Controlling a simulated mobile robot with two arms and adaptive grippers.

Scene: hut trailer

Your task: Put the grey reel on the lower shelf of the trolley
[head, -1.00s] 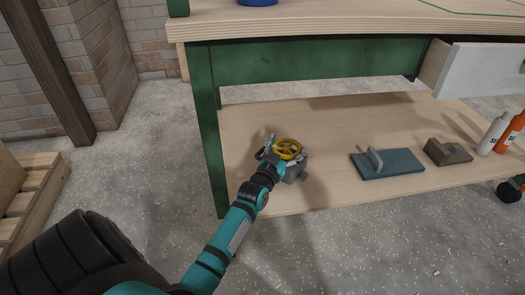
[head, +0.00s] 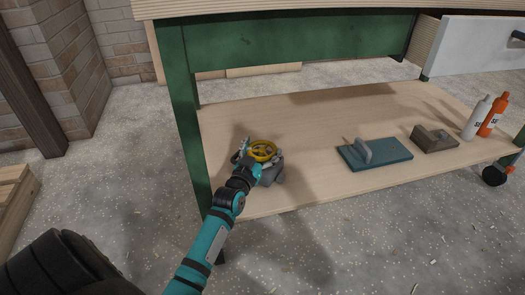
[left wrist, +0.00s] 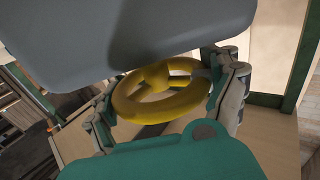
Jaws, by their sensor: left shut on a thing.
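A grey thing with a yellow spoked wheel (head: 263,150), which I take to be the grey reel (head: 272,174), is at the left front of the wooden lower shelf (head: 310,115) under the green-framed bench. My left gripper (head: 252,155) reaches it from the front and is shut on it. In the left wrist view, the yellow wheel (left wrist: 160,97) sits between the two fingers, and a large grey surface (left wrist: 140,35) fills the top. Whether the reel touches the shelf is hard to tell. My right gripper is out of view.
A blue-green handled float (head: 375,154), a brown block-like tool (head: 434,139) and white (head: 476,118) and orange (head: 493,115) bottles stand on the shelf to the right. A green leg (head: 183,120) is left of my gripper. A pallet (head: 17,195) lies at far left. The shelf's middle is clear.

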